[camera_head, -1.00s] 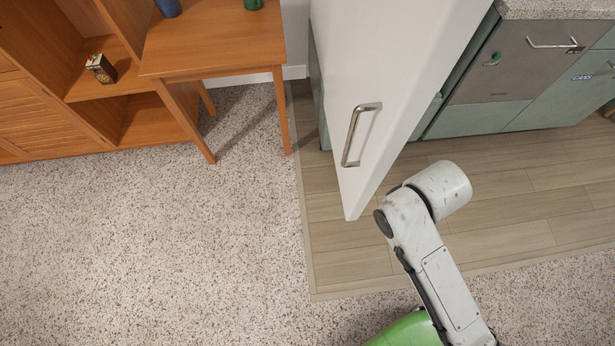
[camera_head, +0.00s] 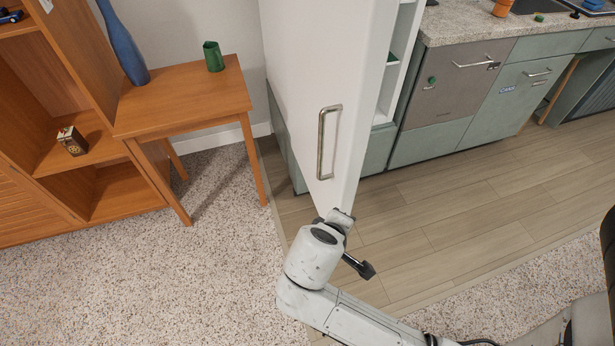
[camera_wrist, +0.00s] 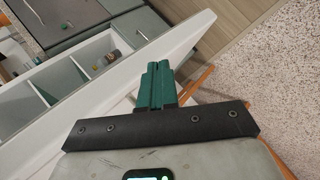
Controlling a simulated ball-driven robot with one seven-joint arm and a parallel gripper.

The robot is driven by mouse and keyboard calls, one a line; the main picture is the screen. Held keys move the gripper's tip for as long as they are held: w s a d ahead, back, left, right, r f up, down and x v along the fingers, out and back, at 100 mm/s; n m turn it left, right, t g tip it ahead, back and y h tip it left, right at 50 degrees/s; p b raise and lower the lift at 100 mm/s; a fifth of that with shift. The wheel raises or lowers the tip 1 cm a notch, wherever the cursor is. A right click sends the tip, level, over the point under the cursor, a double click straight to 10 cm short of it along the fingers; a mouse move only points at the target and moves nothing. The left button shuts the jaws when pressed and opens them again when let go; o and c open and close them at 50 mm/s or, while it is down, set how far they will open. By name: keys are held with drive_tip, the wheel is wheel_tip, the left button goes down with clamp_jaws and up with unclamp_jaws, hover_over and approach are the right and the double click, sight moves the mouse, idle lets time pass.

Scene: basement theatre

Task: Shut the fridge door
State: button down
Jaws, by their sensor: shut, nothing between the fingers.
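The white fridge door (camera_head: 305,90) stands open in the head view, with its metal handle (camera_head: 327,142) on the outer face. Shelves show past its right edge. In the wrist view, the door's white edge (camera_wrist: 180,40) runs diagonally, and its inner side with compartments (camera_wrist: 98,52) lies to the left. My gripper (camera_wrist: 157,70) is shut and empty, its teal fingers pointing at the door edge and overlapping it in the picture. I cannot tell whether they touch. In the head view my arm's end is by the door's lower corner; the fingers are not clear there.
A wooden side table (camera_head: 185,92) with a blue vase (camera_head: 124,45) and green cup (camera_head: 213,56) stands left of the door. Wooden shelving (camera_head: 75,110) is further left. Green-grey cabinets (camera_head: 515,95) stand right. The wood floor (camera_head: 460,190) in front is clear.

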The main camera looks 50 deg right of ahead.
drive_tip(key=w+a+r+n+t+h+b, duration=0.4)
drive_tip(key=w+a+r+t+h, duration=0.3)
drive_tip(key=w+a, duration=0.25)
drive_tip(key=w+d+g+h+p, duration=0.1)
drive_tip(key=w+d+p, duration=0.1)
drive_tip(key=d, duration=1.1)
drive_tip(key=shift+w+d, duration=0.15)
drive_tip(key=shift+d, duration=0.05)
